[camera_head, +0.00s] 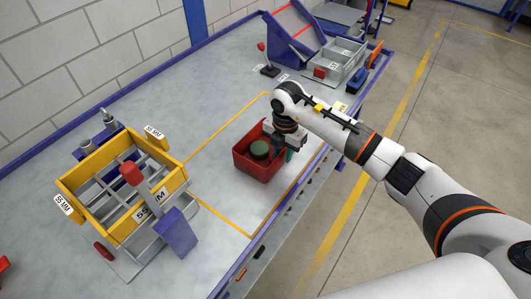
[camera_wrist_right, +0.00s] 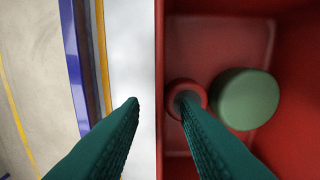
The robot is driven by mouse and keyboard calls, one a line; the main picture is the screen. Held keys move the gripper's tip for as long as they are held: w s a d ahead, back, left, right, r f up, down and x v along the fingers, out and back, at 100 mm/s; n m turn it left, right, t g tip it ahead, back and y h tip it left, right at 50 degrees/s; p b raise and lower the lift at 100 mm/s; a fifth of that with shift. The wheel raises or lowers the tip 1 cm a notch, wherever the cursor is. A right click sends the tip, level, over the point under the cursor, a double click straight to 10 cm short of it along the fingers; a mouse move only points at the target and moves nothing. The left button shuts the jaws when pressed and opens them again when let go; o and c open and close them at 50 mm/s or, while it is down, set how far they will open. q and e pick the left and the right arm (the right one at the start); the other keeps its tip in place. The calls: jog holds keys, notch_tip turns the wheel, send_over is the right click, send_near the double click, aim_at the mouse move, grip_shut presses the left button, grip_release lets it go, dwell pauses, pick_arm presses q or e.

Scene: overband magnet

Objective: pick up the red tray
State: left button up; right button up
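The red tray (camera_head: 247,166) stands on the grey workbench inside a yellow outline. Its wall also shows in the right wrist view (camera_wrist_right: 165,50). A green round piece (camera_head: 260,148) lies in it, also in the right wrist view (camera_wrist_right: 247,99). A small red ring-shaped piece (camera_wrist_right: 187,88) shows inside the tray, partly hidden by a finger. My right gripper (camera_head: 290,153) is at the tray's right side. In the right wrist view its open teal fingers (camera_wrist_right: 158,101) straddle the wall, one outside and one inside. Contact with the wall cannot be told. My left gripper is out of view.
A yellow-framed sorter (camera_head: 122,229) labelled "55 MM" stands on the bench at the left. A blue chute (camera_head: 292,35) and a grey divided bin (camera_head: 342,61) are at the back. The bench's blue edge (camera_head: 236,272) runs close to the tray's right.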

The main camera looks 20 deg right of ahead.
grip_shut()
jog(key=shift+r, duration=0.1)
jog(key=shift+w+r, duration=0.1)
jog(key=shift+r, duration=0.15)
notch_tip(320, 180, up, 8)
jog(key=shift+r+b, duration=0.25)
jog(key=shift+b, duration=0.95)
jog(key=shift+r, duration=0.45)
